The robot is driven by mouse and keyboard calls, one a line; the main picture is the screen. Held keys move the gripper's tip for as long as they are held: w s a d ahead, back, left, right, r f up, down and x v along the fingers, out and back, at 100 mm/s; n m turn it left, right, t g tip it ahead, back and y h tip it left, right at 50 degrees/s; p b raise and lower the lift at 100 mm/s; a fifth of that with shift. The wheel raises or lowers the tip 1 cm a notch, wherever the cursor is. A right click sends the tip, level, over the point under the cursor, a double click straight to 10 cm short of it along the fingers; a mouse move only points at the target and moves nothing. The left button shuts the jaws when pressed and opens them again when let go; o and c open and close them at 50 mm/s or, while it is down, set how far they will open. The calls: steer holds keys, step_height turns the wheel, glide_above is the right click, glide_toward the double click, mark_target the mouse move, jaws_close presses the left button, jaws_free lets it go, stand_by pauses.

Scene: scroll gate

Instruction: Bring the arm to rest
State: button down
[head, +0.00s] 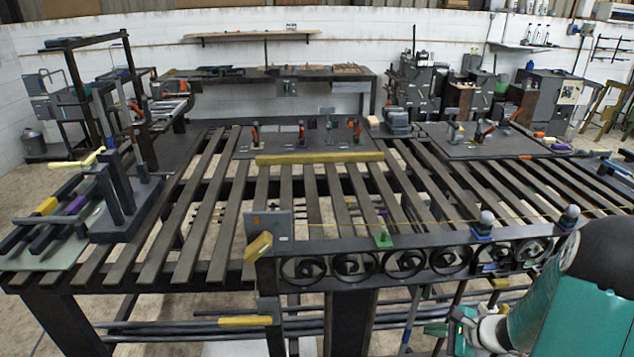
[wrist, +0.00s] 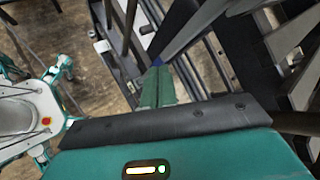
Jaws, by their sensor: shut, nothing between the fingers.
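My gripper (wrist: 158,88) shows in the wrist view as two green fingers lying together, with nothing between them. In the head view my teal and black arm reaches in from the lower right, in front of the table's front edge. The hand end there is low and partly cut off by the bottom of the picture. The slatted metal table (head: 215,205) fills the middle of the head view. A gate rail with a row of black scrolls (head: 352,266) runs along its front edge, and my arm covers the right end.
A rack with bars (head: 75,205) stands at the table's left. Tool boards (head: 280,142) lie at the back. Two round-topped knobs (head: 486,222) stand on the rail near my arm. Long bars (head: 190,327) lie below the table.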

steer(key=s+a+r+n+g+h, duration=0.1)
steer(key=s+a+r+n+g, duration=0.35)
steer(key=a+r+n, duration=0.85)
steer(key=s+a+r+n+t+h, duration=0.2)
steer(key=s+r+n+h, duration=0.3)
steer(key=s+r, duration=0.8)
steer(key=shift+s+a+r+n+t+h, duration=0.25)
steer(key=shift+r+n+t+h, duration=0.15)
steer(key=shift+r+n+t, duration=0.25)
steer(key=shift+a, duration=0.15)
